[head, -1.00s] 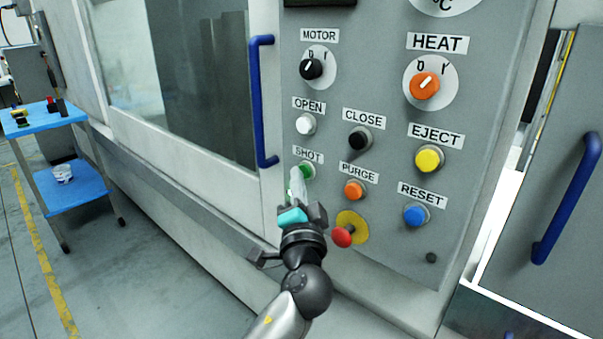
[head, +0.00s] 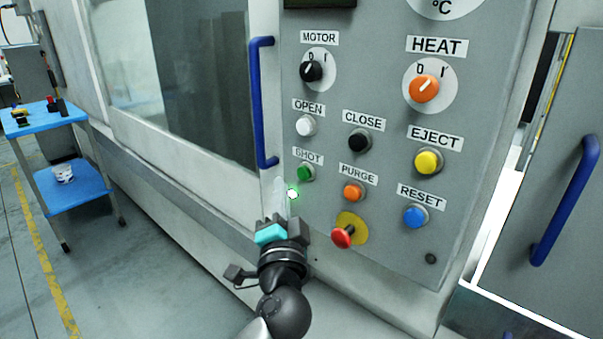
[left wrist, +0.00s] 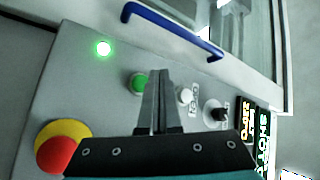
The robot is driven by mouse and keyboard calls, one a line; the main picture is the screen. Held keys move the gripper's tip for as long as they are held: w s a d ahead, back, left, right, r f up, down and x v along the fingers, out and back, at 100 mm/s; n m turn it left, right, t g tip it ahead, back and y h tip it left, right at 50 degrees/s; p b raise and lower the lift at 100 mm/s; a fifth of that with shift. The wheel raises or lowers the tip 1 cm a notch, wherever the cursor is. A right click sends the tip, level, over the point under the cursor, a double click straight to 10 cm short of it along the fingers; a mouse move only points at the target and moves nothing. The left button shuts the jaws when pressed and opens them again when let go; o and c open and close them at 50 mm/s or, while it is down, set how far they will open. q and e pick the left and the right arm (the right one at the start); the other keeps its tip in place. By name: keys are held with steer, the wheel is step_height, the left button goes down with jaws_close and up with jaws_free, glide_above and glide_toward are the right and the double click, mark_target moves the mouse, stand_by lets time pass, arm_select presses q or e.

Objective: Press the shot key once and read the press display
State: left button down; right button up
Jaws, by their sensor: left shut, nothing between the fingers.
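The green shot key (head: 305,172) sits below its SHOT label on the grey panel. It also shows in the left wrist view (left wrist: 139,82). In the left wrist view the fingers (left wrist: 160,74) stand just beside the key. A green lamp (head: 292,194) glows below the key. The press display (left wrist: 262,140) is sideways in the left wrist view, with SHOT in cyan and a yellowish line; the rest is cut off or unclear. My right gripper is not in view.
The orange PURGE key (head: 354,191) and red emergency stop (head: 343,236) are right of my left gripper. The white OPEN key (head: 306,125) is above. A blue door handle (head: 262,102) stands left of the panel. A blue cart (head: 70,190) is far left.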

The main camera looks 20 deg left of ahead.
arm_select(q)
steer(key=shift+s+a, duration=0.2)
steer(key=shift+s, duration=0.3)
steer(key=shift+s+a, duration=0.2)
steer(key=shift+s, duration=0.3)
steer(key=shift+f, duration=0.1)
